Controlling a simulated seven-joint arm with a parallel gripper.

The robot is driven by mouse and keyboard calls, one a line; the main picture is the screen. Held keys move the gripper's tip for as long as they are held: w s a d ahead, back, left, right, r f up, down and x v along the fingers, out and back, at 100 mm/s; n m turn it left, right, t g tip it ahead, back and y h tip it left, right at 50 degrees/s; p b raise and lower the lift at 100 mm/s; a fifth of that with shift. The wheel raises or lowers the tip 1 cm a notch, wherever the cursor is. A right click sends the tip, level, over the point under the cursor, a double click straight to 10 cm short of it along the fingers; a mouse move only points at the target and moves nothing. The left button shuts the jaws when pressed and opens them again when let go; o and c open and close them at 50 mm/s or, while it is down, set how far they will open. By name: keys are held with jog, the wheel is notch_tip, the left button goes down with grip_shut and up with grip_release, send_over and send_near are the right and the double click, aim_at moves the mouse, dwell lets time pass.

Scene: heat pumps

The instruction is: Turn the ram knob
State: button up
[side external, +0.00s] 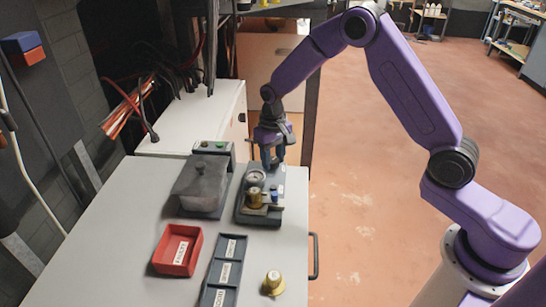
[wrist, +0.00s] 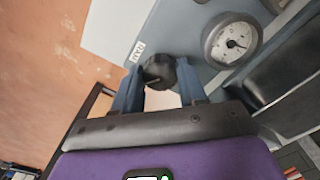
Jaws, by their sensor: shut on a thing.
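The ram knob (wrist: 158,72) is a round black knob on the grey-blue press unit, beside a small white label (wrist: 137,52) in the wrist view. My gripper (wrist: 157,84) has its two blue fingers on either side of the knob, shut on it. In the side view my gripper (side external: 272,160) reaches down to the far end of the press unit (side external: 245,213), and the knob is hidden there. The round white gauge (wrist: 231,41) is to the right of the knob in the wrist view.
A brass piece (side external: 254,197) sits on the near end of the press unit. A dark lidded box (side external: 202,184) stands left of it. A red tray (side external: 177,250), a dark compartment tray (side external: 224,272) and another brass part (side external: 273,282) are nearer on the table. The table's left side is clear.

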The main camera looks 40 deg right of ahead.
aim_at(273, 160)
jog(key=o, duration=1.1)
jog(key=shift+c, duration=0.2)
notch_tip(273, 160, up, 18)
jog(key=shift+f, duration=0.25)
jog(key=s+a+n, duration=0.3)
jog(key=s, duration=0.5)
jog(key=s+d+f+n, duration=0.1)
jog(key=s+d+n, duration=0.2)
jog(key=s, duration=1.1)
jog(key=s+d+f+n, duration=0.2)
jog(key=s+n, duration=0.5)
jog(key=s, duration=0.8)
jog(key=shift+d+f, duration=0.3)
jog(key=shift+d, duration=0.1)
